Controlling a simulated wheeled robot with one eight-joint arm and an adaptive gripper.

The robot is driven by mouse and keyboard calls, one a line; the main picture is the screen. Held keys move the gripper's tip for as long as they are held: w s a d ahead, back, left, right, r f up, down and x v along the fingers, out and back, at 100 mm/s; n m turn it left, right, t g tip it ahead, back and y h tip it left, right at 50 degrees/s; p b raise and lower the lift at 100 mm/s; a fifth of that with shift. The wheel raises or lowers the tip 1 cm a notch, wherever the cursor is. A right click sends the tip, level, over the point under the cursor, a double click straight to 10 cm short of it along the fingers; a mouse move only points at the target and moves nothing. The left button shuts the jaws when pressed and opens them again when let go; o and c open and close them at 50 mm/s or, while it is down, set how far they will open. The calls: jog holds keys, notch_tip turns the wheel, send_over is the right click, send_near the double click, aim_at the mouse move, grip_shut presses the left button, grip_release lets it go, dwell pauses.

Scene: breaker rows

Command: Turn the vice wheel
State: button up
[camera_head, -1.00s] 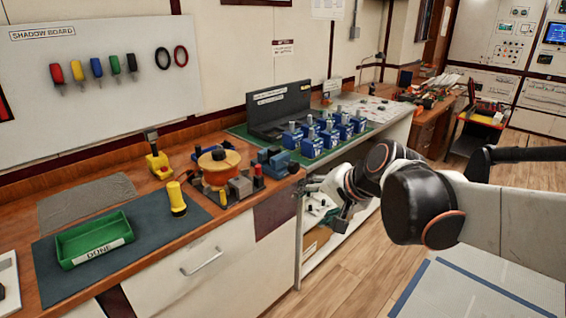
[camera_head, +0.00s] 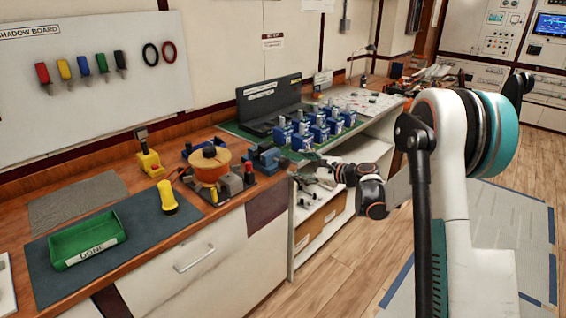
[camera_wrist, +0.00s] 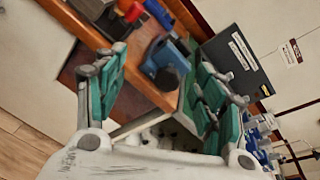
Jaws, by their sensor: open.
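A blue vice (camera_head: 264,158) sits at the front edge of the wooden bench, right of the orange round device. It also shows in the wrist view (camera_wrist: 178,50), between my finger tips and beyond them. A rounded grey-blue part on its front, perhaps the wheel (camera_wrist: 165,72), faces my gripper. My gripper (camera_head: 310,180) is in front of the bench, just right of and below the vice. In the wrist view its two teal-padded fingers (camera_wrist: 160,92) are spread wide with nothing between the pads. The vice and fingers appear apart.
An orange round device (camera_head: 210,163) stands left of the vice. Several blue breakers (camera_head: 318,128) stand on a green mat to the right, before a dark case (camera_head: 268,102). A green tray (camera_head: 88,240) and yellow torch (camera_head: 167,197) lie left. Open shelves are below the bench.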

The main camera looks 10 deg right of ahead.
aim_at(287, 164)
jog(key=w+d+f+m+t+y, duration=0.1)
jog(key=w+d+f+m+t, duration=0.1)
jog(key=w+d+f+m, duration=0.4)
jog(key=shift+n, duration=0.6)
jog(key=b+x, duration=0.1)
jog(key=x, duration=0.3)
jog(key=s+a+b+x, duration=0.1)
jog(key=x, duration=0.3)
jog(key=b+x, duration=0.1)
jog(key=x, duration=0.3)
jog(key=shift+a+f, duration=0.35)
jog(key=shift+a, duration=0.15)
jog(key=c, duration=1.1)
